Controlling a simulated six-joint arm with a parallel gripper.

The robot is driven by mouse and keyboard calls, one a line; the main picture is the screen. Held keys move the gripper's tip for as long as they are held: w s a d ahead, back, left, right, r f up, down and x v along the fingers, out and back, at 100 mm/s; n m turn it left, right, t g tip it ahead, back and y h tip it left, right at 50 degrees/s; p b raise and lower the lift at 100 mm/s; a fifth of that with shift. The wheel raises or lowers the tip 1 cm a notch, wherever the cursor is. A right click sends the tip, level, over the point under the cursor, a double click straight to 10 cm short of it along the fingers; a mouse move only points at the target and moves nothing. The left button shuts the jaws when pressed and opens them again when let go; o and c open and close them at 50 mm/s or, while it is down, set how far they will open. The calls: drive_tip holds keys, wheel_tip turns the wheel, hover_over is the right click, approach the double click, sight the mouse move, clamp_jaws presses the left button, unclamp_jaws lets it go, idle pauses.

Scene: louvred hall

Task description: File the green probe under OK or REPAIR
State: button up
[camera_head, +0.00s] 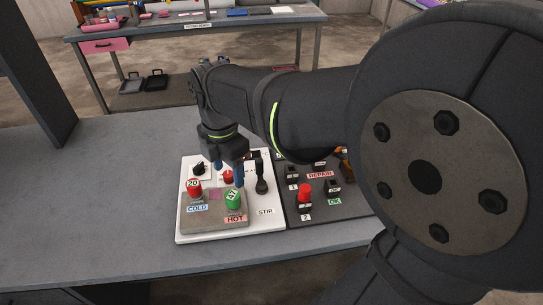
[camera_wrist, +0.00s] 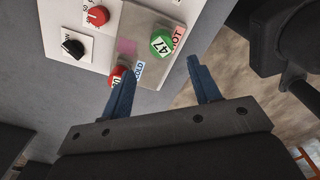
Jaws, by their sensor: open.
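The green probe (camera_head: 233,200), its cap marked 47, stands at the HOT label (camera_head: 235,218) on the grey plate of a white panel (camera_head: 185,229). A red probe (camera_head: 194,188) marked 20 stands by the COLD label (camera_head: 197,209). My gripper (camera_head: 229,169) is open and empty above the panel, just behind the green probe. In the wrist view the green cap (camera_wrist: 163,42) lies beyond the spread blue fingers (camera_wrist: 158,75), and the left finger partly covers the red cap (camera_wrist: 116,74). The dark panel beside it bears REPAIR (camera_head: 320,174) and OK (camera_head: 334,202) labels; my arm hides part of it.
The white panel also carries a red knob (camera_head: 228,177), a black knob (camera_head: 198,168) and a black upright piece (camera_head: 261,180) near STIR. A red-topped piece (camera_head: 305,192) stands by label 2 on the dark panel. The table's left side (camera_head: 90,200) is clear.

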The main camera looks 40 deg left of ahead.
sight(232, 195)
drive_tip(key=shift+s+d+f+n, duration=0.1)
drive_tip(key=shift+f+n, duration=0.25)
drive_tip(key=shift+n, duration=0.45)
drive_tip(key=shift+f, duration=4.85)
clamp_jaws()
